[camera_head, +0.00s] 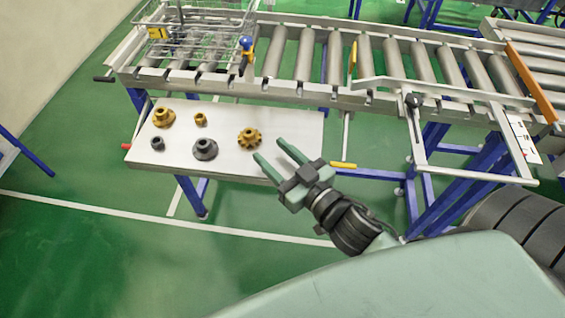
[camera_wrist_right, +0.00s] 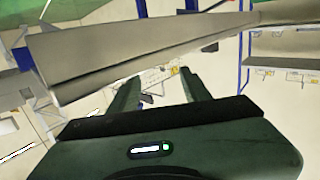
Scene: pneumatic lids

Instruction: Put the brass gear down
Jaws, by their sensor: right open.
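A brass gear (camera_head: 249,138) with a toothed rim lies on the right part of a light grey side table (camera_head: 285,122). My right gripper (camera_head: 270,150) is open beside it, with its fingertips just to the right of and nearer than the gear. A small gap shows between the gear and the fingers. The right wrist view shows my right gripper (camera_wrist_right: 158,88) with its fingers apart and no gear between them. My left gripper is not in view.
Two other brass-coloured parts (camera_head: 164,118) (camera_head: 200,119) and two dark grey parts (camera_head: 205,149) (camera_head: 158,143) stand on the table's left side. A roller conveyor (camera_head: 330,92) runs behind, with a wire basket (camera_head: 195,35) on its left end.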

